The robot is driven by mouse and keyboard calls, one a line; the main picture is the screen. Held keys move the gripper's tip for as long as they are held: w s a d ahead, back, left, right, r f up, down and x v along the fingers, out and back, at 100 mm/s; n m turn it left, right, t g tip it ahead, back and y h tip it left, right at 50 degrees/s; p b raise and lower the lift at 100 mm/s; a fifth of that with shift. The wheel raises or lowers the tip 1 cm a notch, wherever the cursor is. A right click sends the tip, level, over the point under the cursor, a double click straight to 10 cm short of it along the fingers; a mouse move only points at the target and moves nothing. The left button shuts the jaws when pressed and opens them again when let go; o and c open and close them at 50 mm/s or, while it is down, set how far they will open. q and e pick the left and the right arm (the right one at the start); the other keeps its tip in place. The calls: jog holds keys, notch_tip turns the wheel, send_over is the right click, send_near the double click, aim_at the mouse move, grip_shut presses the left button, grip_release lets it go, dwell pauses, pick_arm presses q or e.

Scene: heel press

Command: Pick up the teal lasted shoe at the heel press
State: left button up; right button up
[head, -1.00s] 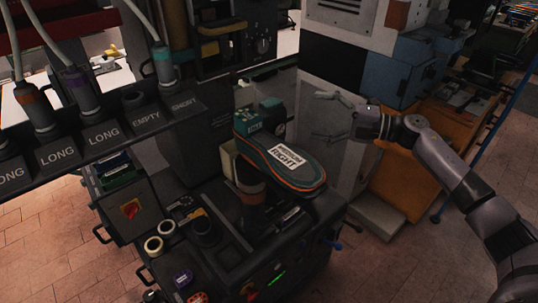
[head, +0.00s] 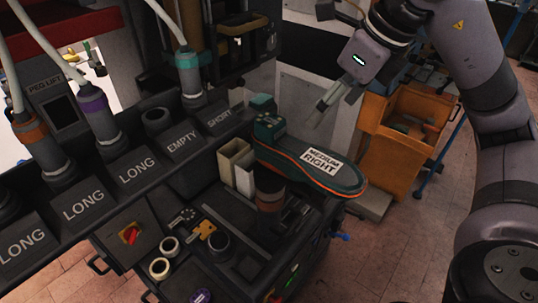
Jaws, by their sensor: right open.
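The teal lasted shoe (head: 285,153) lies sole up on the heel press, with an orange edge line and a white label reading "MEDIUM RIGHT". Its heel end is at the left, its toe points right and toward me. My right gripper (head: 318,115) is open and empty, above and to the right of the shoe's heel end, apart from it in the picture. Its fingers point down and left. My left gripper is not in view.
A dark rack with labelled slots and hoses (head: 135,170) runs along the left. Tape rolls (head: 160,268) and small tools lie on the press table. An orange cabinet (head: 405,135) stands behind at the right. Open floor is at the lower right.

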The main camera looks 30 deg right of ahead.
send_near(302, 151)
jog(key=shift+s+d+f, duration=0.1)
jog(key=shift+d+f, duration=0.05)
jog(key=shift+f, duration=0.25)
jog(key=shift+s+d+f, duration=0.1)
jog(key=shift+d+f, duration=0.05)
jog(key=shift+f, duration=0.25)
jog(key=x, duration=0.5)
jog(key=shift+w+a+p, duration=0.2)
jog(key=shift+p, duration=0.2)
jog(key=shift+f, duration=0.15)
jog(key=shift+w+f, duration=0.2)
jog(key=p+x, duration=0.2)
jog(key=x, duration=0.1)
jog(key=shift+w+a+f, duration=0.2)
jog(key=shift+w+a, duration=0.1)
jog(key=shift+w+f, duration=0.15)
jog(key=shift+f, duration=0.35)
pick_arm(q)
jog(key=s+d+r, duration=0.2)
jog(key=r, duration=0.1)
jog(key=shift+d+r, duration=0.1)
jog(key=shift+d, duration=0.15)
